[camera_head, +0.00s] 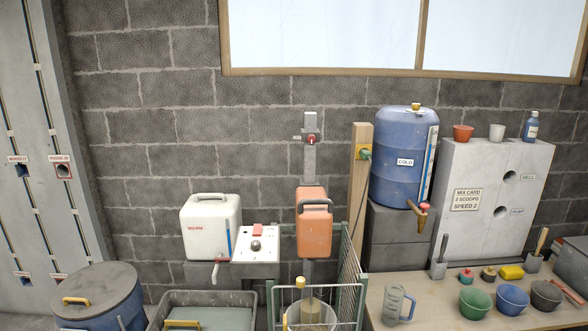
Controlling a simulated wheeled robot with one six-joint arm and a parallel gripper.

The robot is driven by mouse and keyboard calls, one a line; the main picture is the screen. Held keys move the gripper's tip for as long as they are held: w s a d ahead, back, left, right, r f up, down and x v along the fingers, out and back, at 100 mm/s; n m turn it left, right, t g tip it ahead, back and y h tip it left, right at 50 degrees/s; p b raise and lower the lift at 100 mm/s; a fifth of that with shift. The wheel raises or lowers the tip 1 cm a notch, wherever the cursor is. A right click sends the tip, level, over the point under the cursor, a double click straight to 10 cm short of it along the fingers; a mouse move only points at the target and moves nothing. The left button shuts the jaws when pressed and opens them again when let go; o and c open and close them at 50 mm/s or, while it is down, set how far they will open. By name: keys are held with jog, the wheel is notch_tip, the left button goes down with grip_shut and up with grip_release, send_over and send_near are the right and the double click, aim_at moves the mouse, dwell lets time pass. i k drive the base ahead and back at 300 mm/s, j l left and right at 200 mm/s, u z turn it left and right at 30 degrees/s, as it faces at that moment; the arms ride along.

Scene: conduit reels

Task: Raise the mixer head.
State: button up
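The orange mixer head (315,228) with a dark handle hangs on a grey upright column (309,165) in the middle of the view. A small red knob (310,140) sits near the column's top. Below the head, a pale shaft piece with a yellow top (300,283) shows over a clear bucket (312,318); the bucket's lower part is cut off. A wire guard (350,268) stands around the bucket. A white control panel (256,257) with a red switch and a dark knob is left of the head. My gripper is not in view.
A white WARM tank (211,226) stands left of the panel, above a grey tray (205,298). A blue COLD barrel (392,175) stands right. A measuring jug (392,306) and several bowls stand on the bench (440,312). A lidded blue bin (98,297) is lower left.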

aim_at(314, 211)
jog(key=l+z, duration=0.1)
jog(key=l, duration=0.25)
jog(key=j, duration=0.6)
jog(key=i+j+z, duration=0.2)
jog(key=i, duration=0.35)
jog(key=i+j+z, duration=0.15)
jog(key=i, duration=0.35)
